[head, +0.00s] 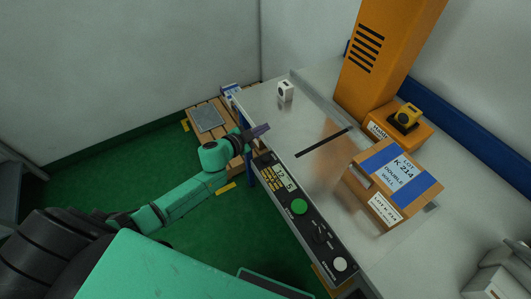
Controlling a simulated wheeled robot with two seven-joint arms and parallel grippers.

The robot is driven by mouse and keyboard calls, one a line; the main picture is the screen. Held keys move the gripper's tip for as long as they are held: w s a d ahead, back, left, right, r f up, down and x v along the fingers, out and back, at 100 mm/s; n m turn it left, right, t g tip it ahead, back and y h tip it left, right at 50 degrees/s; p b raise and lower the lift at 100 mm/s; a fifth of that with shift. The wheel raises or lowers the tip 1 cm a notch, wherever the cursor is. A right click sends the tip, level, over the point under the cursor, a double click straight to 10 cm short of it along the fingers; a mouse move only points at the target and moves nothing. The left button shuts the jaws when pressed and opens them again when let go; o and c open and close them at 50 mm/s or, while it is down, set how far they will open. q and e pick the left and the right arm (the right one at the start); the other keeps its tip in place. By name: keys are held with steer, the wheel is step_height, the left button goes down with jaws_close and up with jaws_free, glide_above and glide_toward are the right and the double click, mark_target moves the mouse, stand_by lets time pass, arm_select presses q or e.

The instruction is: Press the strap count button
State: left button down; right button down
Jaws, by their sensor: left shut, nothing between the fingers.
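A dark control panel (300,212) runs along the near left side of the steel table. At its far end are a small lit display (281,173) and small yellow keys (271,182). Nearer are a large green button (299,206), dark controls and a round white button (340,264). The labels are too small to tell which one is the strap count button. My left gripper (262,131) is shut and empty, beyond the panel's far end near the table's left edge. I cannot tell whether it touches anything. My right gripper is not in view.
A taped cardboard box (400,175) lies on the steel table (323,85), beside a dark slot (323,142). An orange column (374,60) and a yellow-black device (405,116) stand behind. A small white block (285,91) sits at the far left.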

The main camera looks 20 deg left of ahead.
arm_select(q)
steer(key=s+d+r+m+g+h+p, duration=0.2)
steer(key=d+r+m+g+h, duration=0.3)
steer(key=r+m, duration=0.4)
steer(key=s+a+m+g+y, duration=0.1)
steer(key=s+a+g+y, duration=0.1)
steer(key=s+g, duration=0.2)
steer(key=shift+s+a+f+m+p, duration=0.25)
steer(key=shift+s+f+m+p, duration=0.2)
steer(key=shift+s, duration=0.45)
